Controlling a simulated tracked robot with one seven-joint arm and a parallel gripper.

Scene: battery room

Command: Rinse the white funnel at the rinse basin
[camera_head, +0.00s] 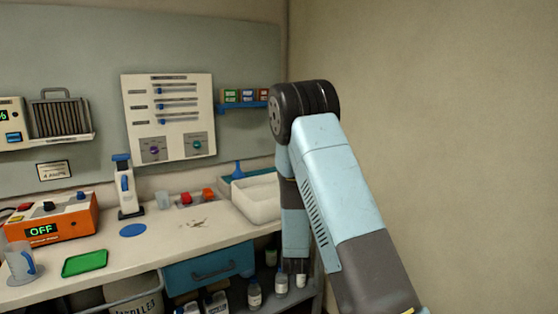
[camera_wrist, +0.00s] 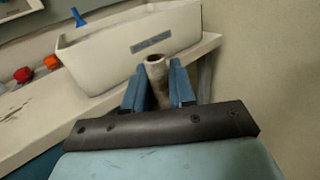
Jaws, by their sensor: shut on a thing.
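The white rinse basin (camera_head: 262,208) stands at the right end of the counter. In the wrist view the basin (camera_wrist: 110,62) lies beyond and to the left of my gripper (camera_wrist: 157,82). My gripper's blue fingers are shut on a whitish, tube-ended thing with a dark round opening, which I take to be the white funnel (camera_wrist: 156,70). Only its upper end shows; the rest is hidden by the fingers and the dark plate. In the head view my arm hangs down in front of the counter's right end, and the held funnel cannot be made out.
A blue pointed thing (camera_head: 237,172) stands at the basin's left rear. Small bottles (camera_head: 254,293) stand below the counter, close to my arm. A bare wall is at right.

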